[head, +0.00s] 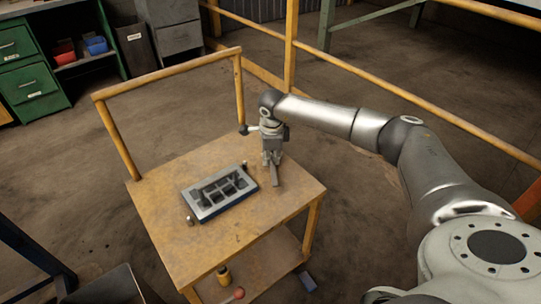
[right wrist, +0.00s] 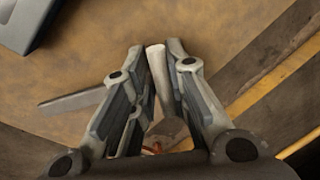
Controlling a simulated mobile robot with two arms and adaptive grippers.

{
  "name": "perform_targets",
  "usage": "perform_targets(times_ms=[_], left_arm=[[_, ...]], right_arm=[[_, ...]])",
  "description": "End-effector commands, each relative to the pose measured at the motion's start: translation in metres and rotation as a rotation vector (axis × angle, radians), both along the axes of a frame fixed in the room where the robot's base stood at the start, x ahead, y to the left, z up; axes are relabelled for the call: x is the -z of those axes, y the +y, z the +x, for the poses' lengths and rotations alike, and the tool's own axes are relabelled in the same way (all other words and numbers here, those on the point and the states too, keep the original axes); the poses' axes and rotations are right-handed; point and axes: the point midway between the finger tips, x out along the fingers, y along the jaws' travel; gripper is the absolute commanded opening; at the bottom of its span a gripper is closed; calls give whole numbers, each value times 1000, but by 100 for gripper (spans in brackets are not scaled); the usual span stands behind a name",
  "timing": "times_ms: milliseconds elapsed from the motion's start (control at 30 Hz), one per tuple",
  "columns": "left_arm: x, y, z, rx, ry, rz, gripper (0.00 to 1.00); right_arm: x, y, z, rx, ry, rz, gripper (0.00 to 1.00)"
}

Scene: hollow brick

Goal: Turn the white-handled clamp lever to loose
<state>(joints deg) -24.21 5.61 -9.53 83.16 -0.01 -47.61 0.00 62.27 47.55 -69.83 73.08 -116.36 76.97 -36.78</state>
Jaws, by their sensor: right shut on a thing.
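My right gripper (head: 272,160) points down over the right part of the cart top. In the right wrist view its fingers (right wrist: 162,55) are closed around a narrow pale piece (right wrist: 155,70), which looks like the white handle of the clamp lever. A small copper-coloured spot (right wrist: 154,148) shows low between the fingers. A flat grey bar (right wrist: 72,103) sticks out to the left of the fingers; in the head view a grey bar (head: 276,178) shows just below the gripper. The lever's pivot and exact angle are hidden by the fingers. My left gripper is out of view.
A grey, compartmented hollow-brick mould (head: 203,212) sits on the cart top (head: 255,220), left of the gripper and apart from it. A yellow rail (head: 165,75) rises at the cart's back. Small items, including a red ball (head: 239,294), are on the lower shelf. The cart top's front is clear.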

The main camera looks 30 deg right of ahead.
Motion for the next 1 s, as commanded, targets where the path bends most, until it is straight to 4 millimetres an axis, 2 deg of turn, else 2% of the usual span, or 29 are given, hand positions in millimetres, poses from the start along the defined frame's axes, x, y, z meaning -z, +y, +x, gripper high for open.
perform_targets(times_ms=[500,1000], left_arm=[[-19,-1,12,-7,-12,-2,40],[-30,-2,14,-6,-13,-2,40]], right_arm=[[0,-1,-1,-429,-3,0,0],[-1,-1,-1,-588,-3,1,0]])
